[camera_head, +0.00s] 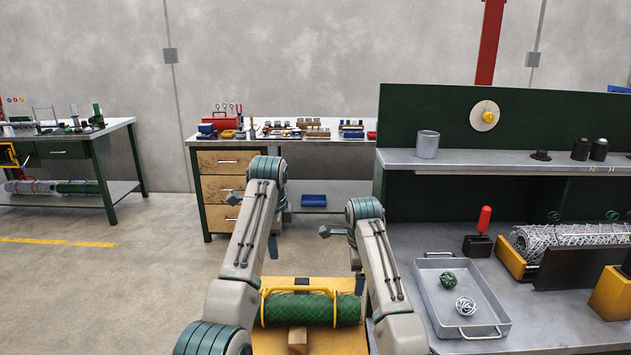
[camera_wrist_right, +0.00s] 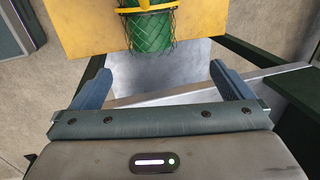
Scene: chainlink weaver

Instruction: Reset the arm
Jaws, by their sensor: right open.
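My left arm rises from the lower left in the head view. My right arm bends at a lower height. Its gripper (camera_head: 343,257) is partly hidden behind the arm. In the right wrist view the right gripper (camera_wrist_right: 160,86) has its two blue fingers wide apart and empty. A green mesh roll (camera_head: 340,309) with a yellow handle lies on a yellow board (camera_head: 262,345) between my arms; it also shows in the wrist view (camera_wrist_right: 152,32).
On the right, a workbench (camera_head: 405,245) holds a grey tray (camera_head: 440,300) with a green and a white wire ball, a red-handled tool (camera_head: 484,220) and a wire roll (camera_head: 570,238). A back bench (camera_head: 345,141) and a left bench (camera_head: 120,125) stand apart, with open floor between.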

